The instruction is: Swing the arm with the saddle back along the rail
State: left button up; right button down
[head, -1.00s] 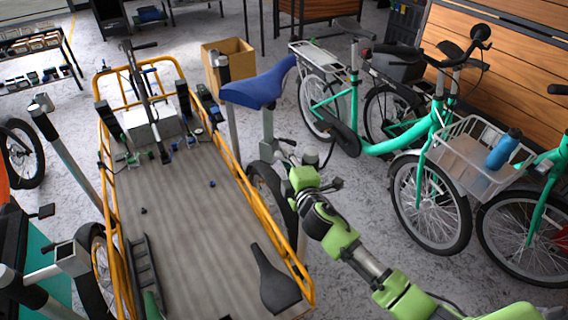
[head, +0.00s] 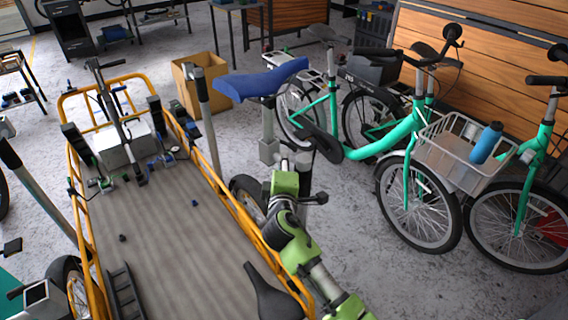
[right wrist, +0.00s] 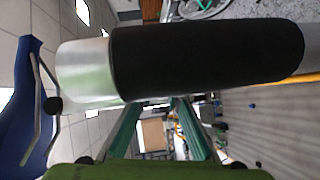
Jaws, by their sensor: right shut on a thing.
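The blue saddle (head: 262,78) sits on a short grey post beside the cargo bike's yellow rail (head: 232,200), on its right side and above it. In the right wrist view the saddle (right wrist: 22,105) shows at the left edge. My right gripper (head: 298,163) is just right of and below the saddle post, outside the rail. It is shut on a black grip (right wrist: 205,55) with a silver end, which crosses the upper part of the right wrist view. The joint between this grip and the saddle post is mostly hidden. My left gripper is out of view.
A grey upright post (head: 205,115) stands at the rail, left of the saddle. A cardboard box (head: 222,90) is behind it. Green bikes (head: 385,145) stand close on the right, one with a white basket (head: 455,155).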

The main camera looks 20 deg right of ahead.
jog(key=shift+f, duration=0.1)
dwell(0.6)
jog(key=c, duration=2)
grip_release()
jog(key=shift+o, duration=0.2)
jog(key=v, duration=1.2)
